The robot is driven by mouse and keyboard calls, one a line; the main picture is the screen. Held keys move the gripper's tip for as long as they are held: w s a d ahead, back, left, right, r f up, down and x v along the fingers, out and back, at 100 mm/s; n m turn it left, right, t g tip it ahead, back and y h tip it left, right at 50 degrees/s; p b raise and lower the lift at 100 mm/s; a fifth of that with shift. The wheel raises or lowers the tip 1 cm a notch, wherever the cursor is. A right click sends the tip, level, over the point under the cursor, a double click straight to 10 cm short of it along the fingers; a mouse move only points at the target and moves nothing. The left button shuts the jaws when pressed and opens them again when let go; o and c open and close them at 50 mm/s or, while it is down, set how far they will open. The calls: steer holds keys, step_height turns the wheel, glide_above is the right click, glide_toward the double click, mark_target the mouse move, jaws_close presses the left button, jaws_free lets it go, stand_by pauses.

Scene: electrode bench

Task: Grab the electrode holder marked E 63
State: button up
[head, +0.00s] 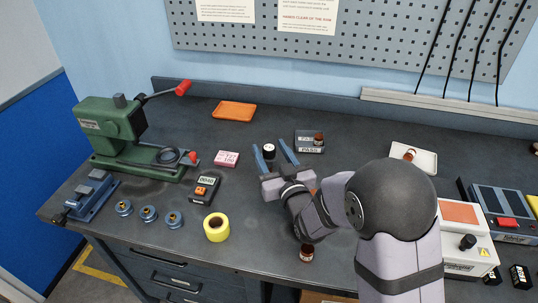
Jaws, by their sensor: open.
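My gripper (268,144) is open over the middle of the bench, its two blue fingers pointing toward the back wall. A small dark cylinder with a pale top (269,150) shows between the fingers; I cannot tell whether either touches it. No marking E 63 is readable here. Small brown-and-dark round pieces that may be holders show at other spots: a front piece (306,253) near the bench's front edge, a piece on the PASS tray (318,138), and a piece in the white tray (410,154). My arm hides part of the bench at centre right.
A green hand press (120,130) and a blue vise (90,192) stand at left. A yellow tape roll (216,227), a small meter (205,189), a pink pad (227,159) and an orange tray (234,111) lie left of my gripper. Equipment with an orange panel (460,213) stands at right.

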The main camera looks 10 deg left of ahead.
steer(key=shift+w+a, duration=0.4)
steer(key=shift+w, duration=0.2)
jaws_close()
steer(key=shift+r, duration=0.1)
